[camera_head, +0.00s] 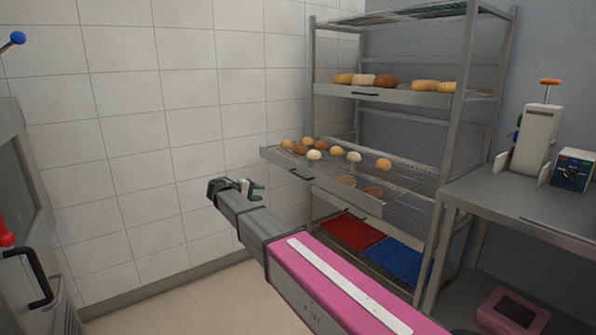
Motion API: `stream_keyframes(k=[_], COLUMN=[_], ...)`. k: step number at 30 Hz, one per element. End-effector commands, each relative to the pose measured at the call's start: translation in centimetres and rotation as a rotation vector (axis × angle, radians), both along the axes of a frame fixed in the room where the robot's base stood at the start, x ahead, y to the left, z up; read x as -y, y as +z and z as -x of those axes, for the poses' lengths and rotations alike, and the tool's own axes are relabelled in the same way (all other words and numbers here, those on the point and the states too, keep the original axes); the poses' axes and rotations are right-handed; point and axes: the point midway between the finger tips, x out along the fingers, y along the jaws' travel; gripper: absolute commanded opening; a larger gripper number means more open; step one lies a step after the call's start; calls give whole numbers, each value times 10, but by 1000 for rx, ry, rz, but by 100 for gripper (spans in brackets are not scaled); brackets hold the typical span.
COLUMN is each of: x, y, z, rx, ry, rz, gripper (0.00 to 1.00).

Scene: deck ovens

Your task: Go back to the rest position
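My arm reaches from the lower right toward the middle of the head view, with a pink link nearest and grey links beyond. My gripper (250,190) is at the far end of the arm, in front of the white tiled wall. It is left of the pulled-out rack tray (345,192) and apart from it in the picture. The gripper is small and partly hidden by the wrist, so I cannot tell whether its fingers are open or shut. I see nothing clearly held in it.
A metal rack (311,75) holds trays with several rolls and loaves. Red (350,231) and blue (397,259) trays lie low in it. A steel table (530,200) with devices stands right. An oven door with a black handle (37,277) is at left. The floor between is clear.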

Motion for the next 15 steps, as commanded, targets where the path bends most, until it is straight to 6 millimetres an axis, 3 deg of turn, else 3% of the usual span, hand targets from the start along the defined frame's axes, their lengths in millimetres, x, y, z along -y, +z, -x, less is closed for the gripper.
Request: stream_keyframes(k=[8, 11, 15], x=[72, 109, 173], y=[-49, -74, -120], z=[17, 30, 62], rx=[-98, -147, -232], ry=[-48, -78, -140], rz=[-115, -188, -335], gripper=[36, 36, 36])
